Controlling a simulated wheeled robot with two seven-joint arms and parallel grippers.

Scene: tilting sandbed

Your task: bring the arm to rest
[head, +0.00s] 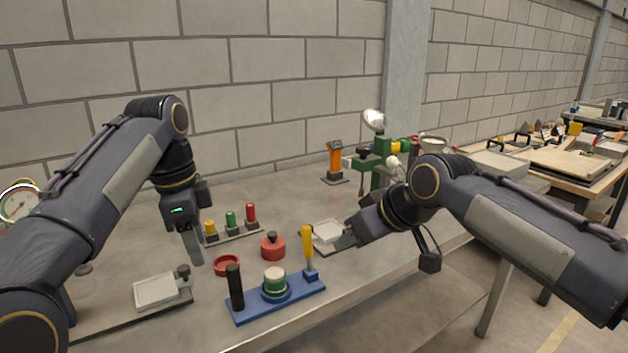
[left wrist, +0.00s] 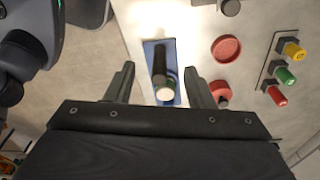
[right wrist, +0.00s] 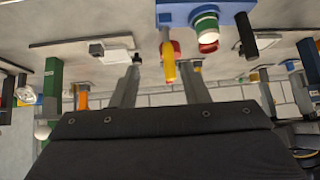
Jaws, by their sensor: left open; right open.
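My left gripper (head: 194,250) hangs over the left part of the bench, pointing down. In the left wrist view its two fingers (left wrist: 158,88) stand apart with nothing held between them. The blue base with a black post and a green-and-white cup (left wrist: 164,95) appears between them, farther off. My right gripper (head: 345,242) is near the front right of the bench, beside a white tray (head: 328,234). In the right wrist view its fingers (right wrist: 160,85) are apart and empty, with a yellow-handled tool (right wrist: 168,62) beyond them.
The blue base (head: 275,300) stands at the bench's front edge. A red ring (head: 227,265), a red knobbed pot (head: 273,246) and a row of coloured buttons (head: 231,222) lie behind it. A green machine (head: 383,150) stands behind my right arm.

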